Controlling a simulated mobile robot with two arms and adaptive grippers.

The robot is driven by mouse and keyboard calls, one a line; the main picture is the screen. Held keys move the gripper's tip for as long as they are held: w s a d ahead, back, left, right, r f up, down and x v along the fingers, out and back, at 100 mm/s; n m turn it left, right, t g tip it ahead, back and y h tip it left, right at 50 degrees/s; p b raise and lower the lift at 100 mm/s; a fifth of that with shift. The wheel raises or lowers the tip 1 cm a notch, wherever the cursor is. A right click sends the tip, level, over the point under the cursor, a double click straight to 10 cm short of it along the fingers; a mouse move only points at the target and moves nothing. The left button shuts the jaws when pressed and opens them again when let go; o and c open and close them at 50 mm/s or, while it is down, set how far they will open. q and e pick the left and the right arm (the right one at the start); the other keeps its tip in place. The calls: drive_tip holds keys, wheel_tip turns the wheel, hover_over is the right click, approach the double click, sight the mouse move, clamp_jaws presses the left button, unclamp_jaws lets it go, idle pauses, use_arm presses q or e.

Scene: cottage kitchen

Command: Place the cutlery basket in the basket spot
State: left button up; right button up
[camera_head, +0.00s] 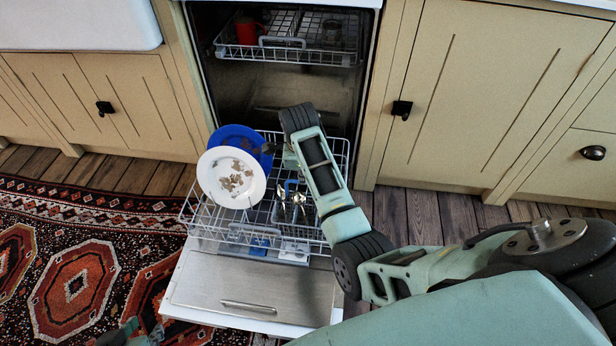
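The cutlery basket (298,214) appears as a grey mesh holder in the right part of the dishwasher's pulled-out lower rack (215,218). Several pieces of cutlery (299,198) stand in it, with a blue piece among them. My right arm reaches in from the right over the rack and hides part of the basket area. My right gripper (283,155) is mostly hidden by its wrist, near the rack's back, so its fingers and any contact are unclear. My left gripper (130,333) shows only partly at the bottom left edge, over the rug, away from the rack.
A blue plate (240,138) and a soiled white plate (231,178) stand in the rack's left side. The dishwasher door (250,292) lies open in front. The upper rack (285,53) holds a red mug (247,30). Cabinets flank the opening; a patterned rug (75,285) lies left.

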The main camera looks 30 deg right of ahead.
drive_tip(key=s+f+n+t, duration=0.2)
drive_tip(key=s+f+n, duration=0.1)
drive_tip(key=s+n, duration=0.4)
drive_tip(key=s+a+r+n+t+y, duration=0.1)
drive_tip(key=s+a+r+n, duration=0.3)
drive_tip(key=s+n, duration=0.4)
drive_tip(key=s+a+r+n+t+y, duration=0.1)
drive_tip(key=s+a+r+n+t, duration=0.1)
drive_tip(key=s+a+n, duration=0.4)
drive_tip(key=s+r+n, duration=0.1)
drive_tip(key=s+n, duration=0.2)
drive_tip(key=n, duration=0.2)
drive_tip(key=shift+s+r+n+y, duration=0.3)
drive_tip(key=shift+r+y, duration=0.05)
drive_tip(key=shift+y, duration=0.05)
